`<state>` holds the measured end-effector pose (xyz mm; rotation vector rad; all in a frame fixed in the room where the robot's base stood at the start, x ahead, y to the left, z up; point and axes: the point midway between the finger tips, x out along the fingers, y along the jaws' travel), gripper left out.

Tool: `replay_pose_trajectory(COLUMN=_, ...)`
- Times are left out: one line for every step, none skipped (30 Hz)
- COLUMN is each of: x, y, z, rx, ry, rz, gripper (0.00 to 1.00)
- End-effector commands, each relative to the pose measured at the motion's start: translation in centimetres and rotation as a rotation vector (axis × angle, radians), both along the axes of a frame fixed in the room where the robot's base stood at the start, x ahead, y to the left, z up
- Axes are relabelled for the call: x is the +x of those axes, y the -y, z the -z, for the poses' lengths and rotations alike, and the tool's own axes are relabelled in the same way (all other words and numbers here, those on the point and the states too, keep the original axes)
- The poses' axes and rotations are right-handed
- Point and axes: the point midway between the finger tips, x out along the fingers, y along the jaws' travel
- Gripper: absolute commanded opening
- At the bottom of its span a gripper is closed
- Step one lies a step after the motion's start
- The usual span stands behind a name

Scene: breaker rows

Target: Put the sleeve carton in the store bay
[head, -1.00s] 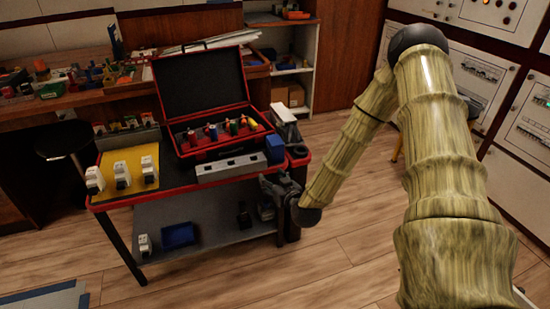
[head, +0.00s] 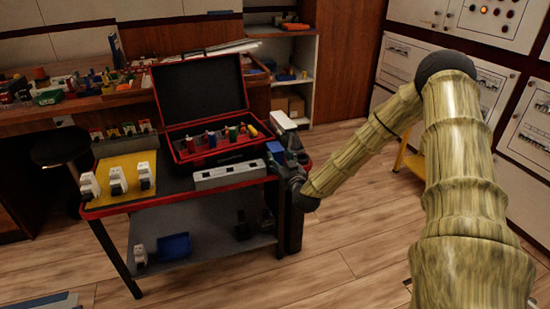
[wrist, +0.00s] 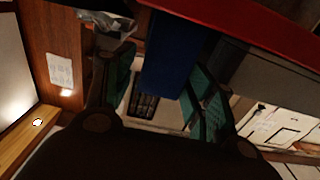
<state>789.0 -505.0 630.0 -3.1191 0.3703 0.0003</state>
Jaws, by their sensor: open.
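A blue box (head: 275,149), which I take to be the sleeve carton, stands at the right end of the cart's top. My gripper (head: 284,167) is beside it at the cart's right edge. In the wrist view the blue box (wrist: 168,55) shows between the two green-padded fingers of my gripper (wrist: 160,98), which are apart. I cannot tell whether either finger touches it. No bay is clearly marked; an open shelf unit (head: 298,84) with brown boxes stands behind the cart.
The cart's red rim (head: 150,206) runs close to my gripper. An open red toolbox (head: 215,148), a grey slotted block (head: 229,174) and a yellow mat (head: 126,165) with white breakers fill the cart's top.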

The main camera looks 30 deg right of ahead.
Motion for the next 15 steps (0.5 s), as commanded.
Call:
replay_pose_trajectory(x=0.4, y=0.1, z=0.0, rx=0.000, ry=0.002, rz=0.000, gripper=0.55)
replay_pose_trajectory(x=0.6, y=0.1, z=0.0, rx=0.000, ry=0.002, rz=0.000, gripper=0.55)
replay_pose_trajectory(x=1.1, y=0.1, z=0.0, rx=0.000, ry=0.001, rz=0.000, gripper=0.55)
replay_pose_trajectory(x=1.4, y=0.2, z=0.0, rx=0.000, ry=0.001, rz=0.000, gripper=0.55)
replay_pose_trajectory(x=1.8, y=0.2, z=0.0, rx=0.000, ry=0.002, rz=0.000, gripper=0.55)
replay_pose_trajectory(x=2.4, y=0.3, z=-0.1, rx=0.001, ry=0.002, rz=0.000, gripper=0.55)
replay_pose_trajectory(x=2.8, y=0.4, z=-0.1, rx=0.001, ry=0.002, rz=0.000, gripper=0.55)
replay_pose_trajectory(x=3.2, y=0.5, z=-0.2, rx=0.001, ry=0.002, rz=0.000, gripper=0.55)
replay_pose_trajectory(x=3.7, y=0.6, z=-0.2, rx=0.000, ry=0.001, rz=0.001, gripper=0.55)
replay_pose_trajectory(x=4.0, y=0.7, z=-0.2, rx=0.000, ry=0.001, rz=0.001, gripper=0.55)
replay_pose_trajectory(x=4.3, y=0.7, z=-0.2, rx=0.000, ry=0.001, rz=0.000, gripper=0.55)
replay_pose_trajectory(x=4.6, y=0.8, z=-0.3, rx=0.001, ry=0.001, rz=0.000, gripper=0.55)
replay_pose_trajectory(x=4.7, y=0.8, z=-0.3, rx=0.000, ry=0.001, rz=0.000, gripper=0.55)
replay_pose_trajectory(x=4.9, y=0.9, z=-0.3, rx=0.000, ry=0.001, rz=0.000, gripper=0.55)
replay_pose_trajectory(x=5.0, y=0.9, z=-0.3, rx=0.000, ry=0.001, rz=0.000, gripper=0.55)
